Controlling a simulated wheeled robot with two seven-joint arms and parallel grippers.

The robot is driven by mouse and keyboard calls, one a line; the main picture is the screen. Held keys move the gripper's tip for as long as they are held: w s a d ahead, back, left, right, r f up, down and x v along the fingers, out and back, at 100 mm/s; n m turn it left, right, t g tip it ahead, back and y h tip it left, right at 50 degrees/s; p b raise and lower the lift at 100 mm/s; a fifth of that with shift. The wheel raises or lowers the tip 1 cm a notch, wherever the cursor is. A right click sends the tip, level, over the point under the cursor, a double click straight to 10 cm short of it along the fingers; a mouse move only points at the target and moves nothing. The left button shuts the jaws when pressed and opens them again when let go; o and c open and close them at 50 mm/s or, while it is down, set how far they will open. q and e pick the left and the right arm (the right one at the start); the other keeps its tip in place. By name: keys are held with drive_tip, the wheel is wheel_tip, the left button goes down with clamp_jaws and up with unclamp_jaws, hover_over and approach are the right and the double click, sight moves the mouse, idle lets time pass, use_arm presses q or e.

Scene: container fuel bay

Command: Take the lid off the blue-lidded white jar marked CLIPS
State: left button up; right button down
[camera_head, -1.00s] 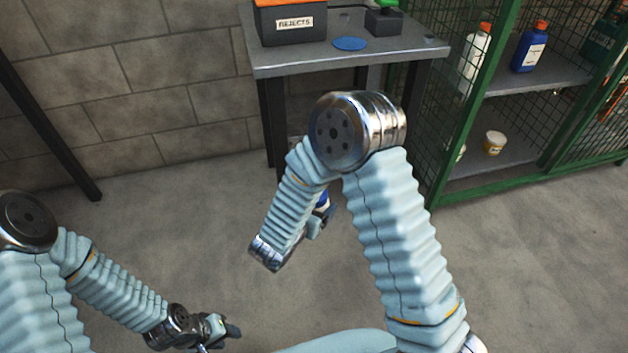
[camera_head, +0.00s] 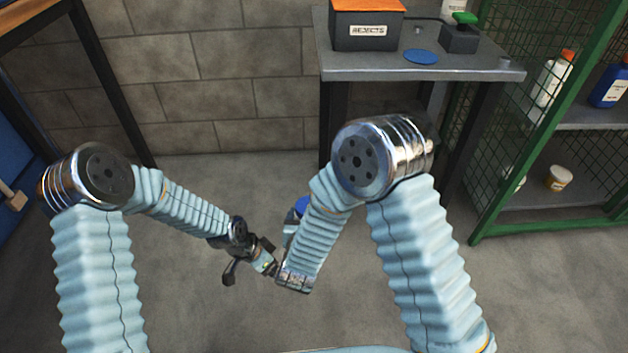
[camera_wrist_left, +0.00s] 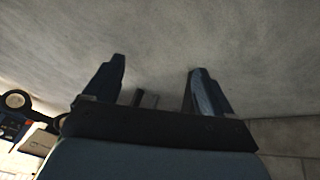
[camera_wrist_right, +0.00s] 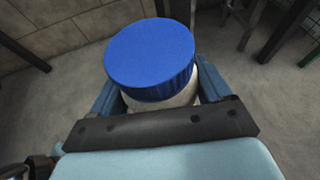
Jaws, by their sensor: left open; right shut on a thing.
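The white jar (camera_wrist_right: 190,95) with its blue lid (camera_wrist_right: 150,58) is between the fingers of my right gripper (camera_wrist_right: 158,98) in the right wrist view. The lid is on the jar and faces up past the fingertips. In the head view only the blue lid (camera_head: 302,205) shows, beside my right forearm; the marking CLIPS is not visible. My right gripper is shut on the jar, held above the floor. My left gripper (camera_head: 250,272) is open and empty, to the left of the jar and a little lower in the picture. Its open fingers (camera_wrist_left: 158,88) show bare floor between them.
A grey table (camera_head: 425,74) at the back holds a REJECTS bin (camera_head: 366,27), a blue disc (camera_head: 421,56) and a dark box with a green top (camera_head: 460,36). A green mesh cage (camera_head: 500,150) with bottles stands at right. The floor between is clear.

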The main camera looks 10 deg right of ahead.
use_arm(q)
drive_tip(key=w+d+r+m+y, duration=0.1)
drive_tip(key=w+d+r+m, duration=0.35)
drive_tip(key=r+m, duration=0.45)
drive_tip(key=w+d+r+m+y, duration=0.25)
drive_tip(key=w+r+m, duration=0.35)
drive_tip(key=r+m, duration=0.35)
drive_tip(key=s+d+r+m, duration=0.1)
drive_tip(key=r+m, duration=0.1)
drive_tip(key=s+d+r+m, duration=0.1)
drive_tip(key=s+r+m, duration=0.1)
drive_tip(key=r, duration=0.1)
drive_tip(key=s+d+r+m+y, duration=0.1)
drive_tip(key=d+r+m, duration=0.1)
drive_tip(key=r, duration=0.1)
drive_tip(key=shift+s+r+m, duration=0.15)
drive_tip(key=shift+s+m, duration=0.1)
drive_tip(key=shift+m, duration=0.1)
drive_tip(key=shift+s+d, duration=0.15)
drive_tip(key=shift+f, duration=3.95)
